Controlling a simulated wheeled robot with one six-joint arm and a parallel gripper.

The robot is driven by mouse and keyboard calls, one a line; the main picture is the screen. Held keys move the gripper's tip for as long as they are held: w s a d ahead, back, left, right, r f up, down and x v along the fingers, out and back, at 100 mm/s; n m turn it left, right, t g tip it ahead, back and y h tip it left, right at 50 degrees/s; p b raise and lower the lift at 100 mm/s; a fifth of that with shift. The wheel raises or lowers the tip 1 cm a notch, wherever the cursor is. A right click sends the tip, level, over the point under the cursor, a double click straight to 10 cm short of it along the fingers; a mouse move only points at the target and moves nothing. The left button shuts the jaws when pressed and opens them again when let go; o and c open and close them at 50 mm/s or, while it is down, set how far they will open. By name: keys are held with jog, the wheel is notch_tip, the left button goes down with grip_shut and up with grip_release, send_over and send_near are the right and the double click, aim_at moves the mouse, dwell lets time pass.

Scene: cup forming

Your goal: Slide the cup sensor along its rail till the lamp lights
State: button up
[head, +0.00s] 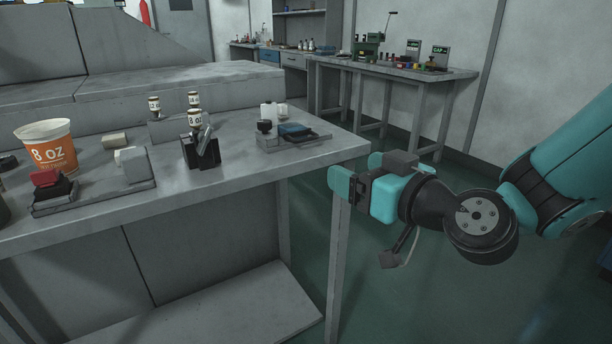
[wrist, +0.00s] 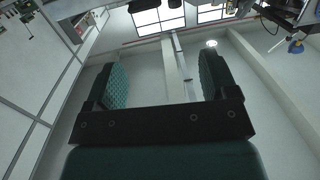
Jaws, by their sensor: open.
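My gripper (head: 358,172) is open and empty, off the right end of the near grey table (head: 250,168). In the wrist view its two teal-padded fingers (wrist: 163,78) stand apart with nothing between them. I cannot tell for certain which item is the cup sensor, its rail or the lamp. A grey plate with a black and blue slab (head: 298,131) and a white cylinder lies near the table's right end. A small black stand (head: 200,150) is left of it. A grey base with a red-topped black block (head: 52,184) is at the front left. No lit lamp is evident.
An orange and white 8 oz cup (head: 49,150) stands at the table's left. Another bench (head: 455,74) with small devices is at the back right. Open floor (head: 420,300) lies below my gripper.

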jog(key=f, duration=0.1)
jog(key=t+p, duration=0.1)
jog(key=p, duration=1.2)
send_near(306, 140)
jog(key=shift+m+h, duration=0.3)
jog(key=shift+h, duration=0.1)
jog(key=x, duration=0.9)
jog(key=shift+w+a+r, duration=0.1)
jog(key=shift+a+r, duration=0.05)
jog(key=shift+r, duration=0.05)
jog(key=shift+w+a+f, duration=0.1)
jog(key=shift+w+a, duration=0.2)
jog(key=shift+w, duration=0.15)
